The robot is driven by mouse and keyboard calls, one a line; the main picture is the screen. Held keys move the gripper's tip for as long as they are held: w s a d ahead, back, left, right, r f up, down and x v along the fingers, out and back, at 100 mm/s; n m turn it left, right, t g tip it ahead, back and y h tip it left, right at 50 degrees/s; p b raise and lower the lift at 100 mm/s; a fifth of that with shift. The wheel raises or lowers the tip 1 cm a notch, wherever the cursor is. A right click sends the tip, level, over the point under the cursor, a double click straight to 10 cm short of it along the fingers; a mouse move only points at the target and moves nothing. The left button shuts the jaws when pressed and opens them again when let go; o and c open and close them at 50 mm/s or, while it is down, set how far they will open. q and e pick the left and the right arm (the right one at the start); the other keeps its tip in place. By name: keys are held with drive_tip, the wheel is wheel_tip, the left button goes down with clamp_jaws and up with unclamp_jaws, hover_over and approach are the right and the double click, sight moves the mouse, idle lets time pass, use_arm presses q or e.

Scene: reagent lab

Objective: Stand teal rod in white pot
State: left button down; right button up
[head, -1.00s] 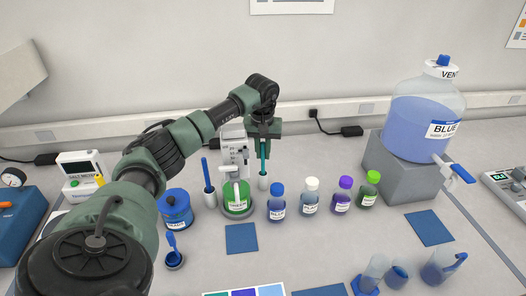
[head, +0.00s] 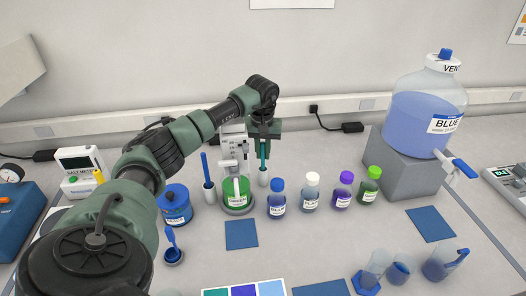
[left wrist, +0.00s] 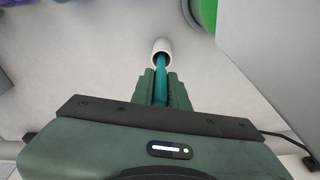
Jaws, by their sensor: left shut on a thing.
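The teal rod (head: 263,150) is upright in the head view, held near its upper part by my left gripper (head: 263,134). Its lower end is inside the mouth of the small white pot (head: 263,178), just right of the green beaker. In the left wrist view, the teal rod (left wrist: 161,80) runs from between the shut fingers (left wrist: 160,88) into the white pot (left wrist: 162,46). The rod's lower tip is hidden inside the pot, so I cannot tell whether it touches the bottom. My right gripper is not in view.
The green beaker (head: 236,192) on its stirrer stands left of the pot. A second white pot with a blue rod (head: 207,180) stands further left. Several capped bottles, including a blue-capped one (head: 277,203), stand to the right. A blue mat (head: 241,235) lies in front.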

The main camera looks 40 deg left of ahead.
sight(263, 143)
use_arm(q)
drive_tip(key=shift+f, duration=0.3)
drive_tip(key=c, duration=1.3)
unclamp_jaws()
drive_tip(key=shift+r+b, duration=0.4)
drive_tip(key=shift+r, duration=0.1)
drive_tip(key=r, duration=0.2)
drive_tip(key=r+b, duration=0.1)
drive_tip(key=r, duration=0.1)
drive_tip(key=s+r, duration=0.1)
drive_tip(key=r, duration=0.1)
drive_tip(key=shift+d+r+b, duration=0.35)
drive_tip(key=shift+b, duration=0.05)
